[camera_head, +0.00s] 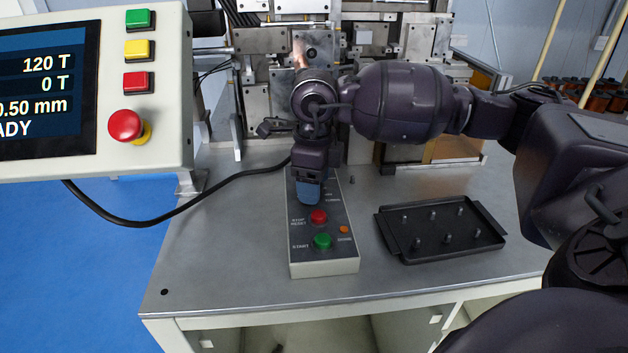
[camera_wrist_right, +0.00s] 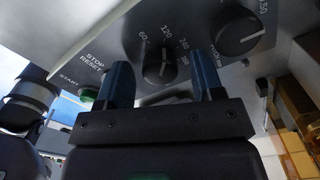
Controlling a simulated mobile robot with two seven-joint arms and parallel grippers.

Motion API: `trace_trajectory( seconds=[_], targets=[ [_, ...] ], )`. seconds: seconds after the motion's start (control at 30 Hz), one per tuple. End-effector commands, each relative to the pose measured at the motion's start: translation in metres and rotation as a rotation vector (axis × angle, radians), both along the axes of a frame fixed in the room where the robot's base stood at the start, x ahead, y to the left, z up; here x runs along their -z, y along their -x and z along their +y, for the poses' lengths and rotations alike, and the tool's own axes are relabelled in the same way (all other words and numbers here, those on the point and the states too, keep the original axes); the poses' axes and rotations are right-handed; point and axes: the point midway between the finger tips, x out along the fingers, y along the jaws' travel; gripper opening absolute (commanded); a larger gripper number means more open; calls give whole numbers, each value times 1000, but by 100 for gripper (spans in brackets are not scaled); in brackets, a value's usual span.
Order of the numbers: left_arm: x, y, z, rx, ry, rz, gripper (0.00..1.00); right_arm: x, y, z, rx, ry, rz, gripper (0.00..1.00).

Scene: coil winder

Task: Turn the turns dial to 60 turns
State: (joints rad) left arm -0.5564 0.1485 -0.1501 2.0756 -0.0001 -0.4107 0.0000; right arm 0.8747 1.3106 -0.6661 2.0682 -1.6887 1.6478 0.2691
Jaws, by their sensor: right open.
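The turns dial (camera_wrist_right: 158,68) is a dark round knob on the control box, with 60, 120, 240 and 360 printed around it. Its white mark appears to point at 120. In the head view the gripper hides the dial on the control box (camera_head: 333,262). My right gripper (camera_wrist_right: 164,82) is open, its two blue fingers on either side of the dial in the wrist view; I cannot tell whether they touch it. In the head view the right gripper (camera_head: 308,194) points down over the upper part of the box. The screen (camera_head: 45,90) reads 120 T and 0 T. My left gripper is not in view.
A second knob (camera_wrist_right: 238,32) sits beside the turns dial. A red stop button (camera_head: 318,216) and green start button (camera_head: 322,241) are on the box near the gripper. A black tray with pegs (camera_head: 440,259) lies to the right. The winder (camera_head: 275,110) stands behind.

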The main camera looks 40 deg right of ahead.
Motion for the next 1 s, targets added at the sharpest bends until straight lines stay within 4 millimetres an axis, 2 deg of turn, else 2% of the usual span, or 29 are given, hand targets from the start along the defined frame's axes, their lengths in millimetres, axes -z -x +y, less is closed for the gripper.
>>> trace_trajectory(
  seconds=[0.07, 0.37, 0.67, 1.0],
  targets=[
    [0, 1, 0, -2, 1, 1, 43, 0, 0, 0, 0, 0, 0, 58],
    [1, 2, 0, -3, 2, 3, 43, 0, 0, 0, 0, 0, 0, 12],
    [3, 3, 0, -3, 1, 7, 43, 0, 0, 0, -42, -1, 1, 12],
    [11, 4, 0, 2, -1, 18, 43, 2, 0, 0, -267, 0, 1, 12]
  ],
)
